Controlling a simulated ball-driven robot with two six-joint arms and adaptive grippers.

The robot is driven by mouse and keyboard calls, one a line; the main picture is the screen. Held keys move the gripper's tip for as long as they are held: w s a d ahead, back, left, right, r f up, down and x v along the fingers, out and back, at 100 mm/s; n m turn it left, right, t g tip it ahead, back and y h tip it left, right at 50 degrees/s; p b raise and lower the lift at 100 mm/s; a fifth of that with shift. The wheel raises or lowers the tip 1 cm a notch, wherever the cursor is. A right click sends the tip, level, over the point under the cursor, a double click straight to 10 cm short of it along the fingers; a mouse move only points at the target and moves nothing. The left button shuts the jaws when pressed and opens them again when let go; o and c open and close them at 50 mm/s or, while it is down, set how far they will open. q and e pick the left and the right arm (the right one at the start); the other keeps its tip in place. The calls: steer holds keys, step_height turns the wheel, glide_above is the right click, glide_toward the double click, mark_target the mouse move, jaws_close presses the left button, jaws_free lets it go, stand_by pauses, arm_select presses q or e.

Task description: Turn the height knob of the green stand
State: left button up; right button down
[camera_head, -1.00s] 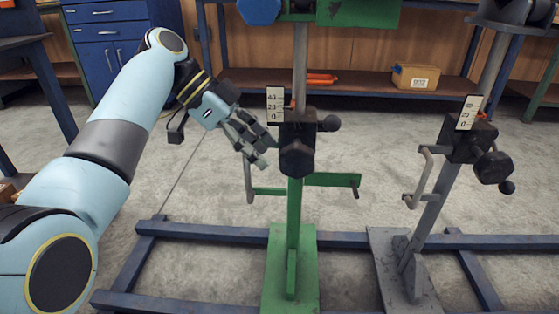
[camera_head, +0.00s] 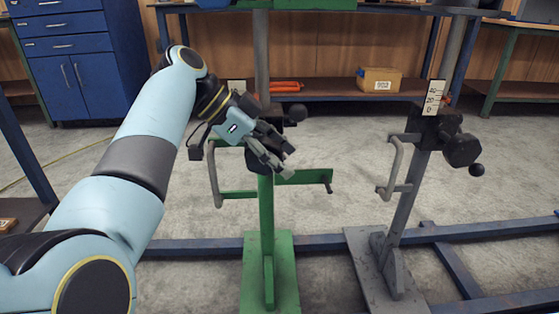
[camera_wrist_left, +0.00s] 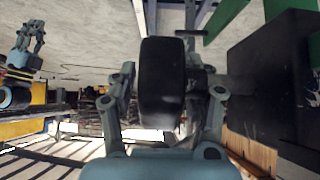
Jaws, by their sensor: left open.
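The green stand (camera_head: 266,225) is left of centre in the head view, with a grey post above. Its black height knob (camera_head: 256,161) is partly hidden behind my left gripper (camera_head: 284,160). In the left wrist view the black knob (camera_wrist_left: 162,84) appears between the spread fingers of my left gripper (camera_wrist_left: 168,100). The gripper is open, and I cannot tell whether either finger touches the knob. The stand's dark clamp block (camera_wrist_left: 268,80) is right of the knob there. My right gripper (camera_wrist_left: 30,38) shows small at the left edge of that view; its opening is unclear.
A grey stand (camera_head: 412,190) with its own black knob (camera_head: 462,150) and scale stands to the right. A crank handle (camera_head: 213,175) sticks out left of the green stand. Blue floor rails (camera_head: 330,240) run across the base. A cardboard box (camera_head: 379,80) lies on the back shelf.

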arm_select(q)
jaws_close()
stand_by(0.3)
steer(key=shift+r, duration=0.1)
